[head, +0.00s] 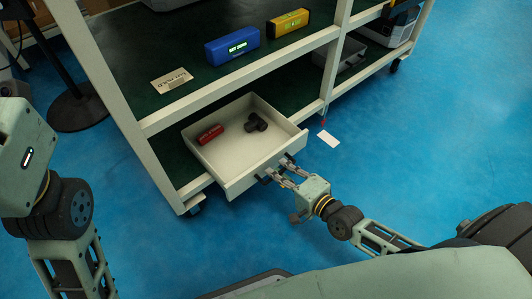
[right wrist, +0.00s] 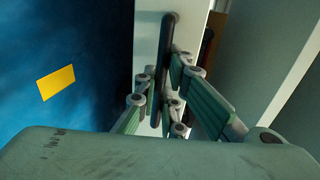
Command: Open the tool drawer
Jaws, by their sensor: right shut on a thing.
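The tool drawer (head: 247,179) is a shallow off-white tray low in the rack, pulled well out toward me. Inside lie a red cylinder-like item (head: 210,134) and a dark grey item (head: 256,122). My right gripper (head: 275,174) is at the drawer's front, its fingers closed around the dark handle (head: 263,181). In the right wrist view the handle (right wrist: 166,50) is a dark bar between the fingers of the gripper (right wrist: 163,92), in front of the pale drawer front. My left arm shows at the left edge of the head view, but its gripper does not.
The rack shelf (head: 215,77) above carries a blue box (head: 231,46), a yellow box (head: 287,23) and a label card (head: 171,80). A white tag (head: 328,139) shows by the rack's post. A black stand base (head: 78,107) is at left. The blue floor (head: 440,150) at right is clear.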

